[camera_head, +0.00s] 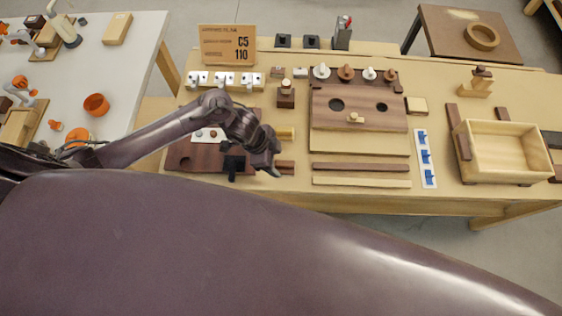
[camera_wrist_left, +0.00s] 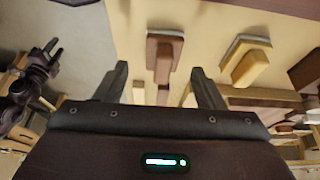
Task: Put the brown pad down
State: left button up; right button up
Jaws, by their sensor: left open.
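The brown pad (camera_wrist_left: 165,50) is a dark block with a raised narrower grip and a pale edge, lying on the bench top in the left wrist view. In the head view a brown strip beside the gripper, probably this pad (camera_head: 287,167), shows partly behind it. My left gripper (camera_head: 272,170) is low over the front of the bench, open and empty. In the left wrist view its fingers (camera_wrist_left: 163,88) stand wide apart, with the pad beyond and between their tips, apparently untouched. A dark shape at the left of the wrist view may be my right gripper (camera_wrist_left: 48,55); its jaws are unclear.
A similar yellow pad (camera_wrist_left: 246,62) lies beside the brown one. A brown board with holes (camera_head: 375,120), long strips, a blue-marked card (camera_head: 425,160) and an open wooden box (camera_head: 507,148) lie to the right. A sign (camera_head: 228,45) stands at the back.

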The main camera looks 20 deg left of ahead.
pick_arm(q)
jog(key=shift+v, duration=1.65)
jog(key=shift+s, duration=0.15)
